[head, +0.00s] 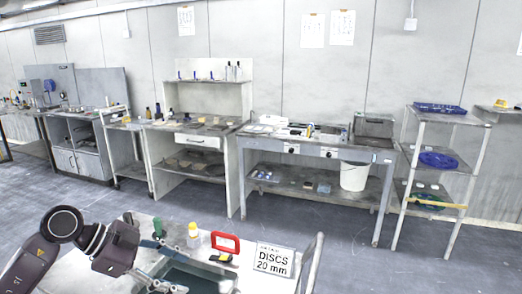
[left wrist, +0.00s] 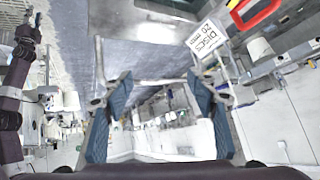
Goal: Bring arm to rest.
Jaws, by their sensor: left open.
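My left arm comes in at the lower left of the head view, over a cart. My left gripper (head: 165,280) is low at the bottom edge there, partly cut off. In the left wrist view its two blue-padded fingers (left wrist: 160,100) stand wide apart with nothing between them. A dark arm, which looks like my right one, rises along the left edge of the left wrist view. The gripper at its top (left wrist: 28,35) is too small to read. My right arm does not show in the head view.
The cart holds a "DISCS 20 mm" sign (head: 273,261), a red frame (head: 225,242), a yellow-capped bottle (head: 193,236) and a dark tray (head: 195,281). Beyond open floor (head: 180,205) stand a workbench (head: 335,152) with a white bucket (head: 354,176) and a shelf rack (head: 436,160).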

